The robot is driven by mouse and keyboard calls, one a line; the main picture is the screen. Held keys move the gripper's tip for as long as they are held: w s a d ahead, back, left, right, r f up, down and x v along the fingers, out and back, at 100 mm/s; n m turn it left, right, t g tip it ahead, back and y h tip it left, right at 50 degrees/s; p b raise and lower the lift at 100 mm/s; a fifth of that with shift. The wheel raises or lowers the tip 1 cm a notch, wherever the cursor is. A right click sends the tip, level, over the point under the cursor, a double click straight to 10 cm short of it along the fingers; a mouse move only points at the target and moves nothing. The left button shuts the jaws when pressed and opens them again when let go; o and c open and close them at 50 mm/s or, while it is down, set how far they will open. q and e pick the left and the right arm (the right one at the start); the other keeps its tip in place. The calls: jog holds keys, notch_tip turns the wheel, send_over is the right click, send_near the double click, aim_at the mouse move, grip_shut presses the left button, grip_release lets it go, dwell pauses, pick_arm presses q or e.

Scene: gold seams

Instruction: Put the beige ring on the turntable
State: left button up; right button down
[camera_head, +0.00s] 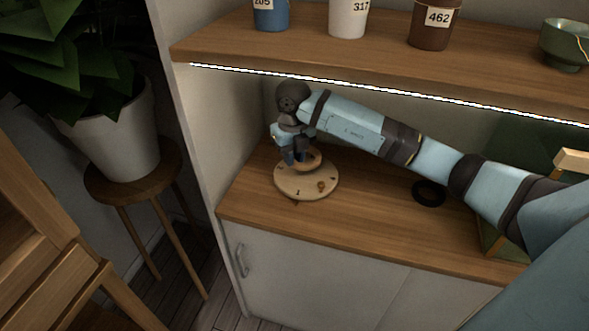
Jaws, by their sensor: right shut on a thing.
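The turntable (290,183) is a round pale disc on the wooden counter, at the left end under the shelf. The beige ring (311,165) shows partly over the back of the disc, just below my right gripper (298,162). My right gripper points down and is shut on the ring; its fingers hide part of it. I cannot tell whether the ring touches the disc. A small golden-brown piece (321,186) is on the disc's front right. My left gripper is not in view.
A black ring (429,193) lies on the counter (365,215) to the right. The lit shelf (380,62) above carries blue, white and brown numbered cups and a green bowl (566,45). A cabinet side wall (195,120) stands left of the turntable. The counter between turntable and black ring is clear.

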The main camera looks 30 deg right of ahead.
aim_at(293, 175)
jog(key=shift+f+b, duration=0.35)
jog(key=shift+f, duration=1.55)
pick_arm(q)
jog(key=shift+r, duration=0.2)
pick_arm(e)
jog(key=shift+f, duration=0.15)
jog(key=c, duration=1.1)
grip_release()
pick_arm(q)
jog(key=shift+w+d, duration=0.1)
pick_arm(e)
jog(key=shift+o, duration=0.2)
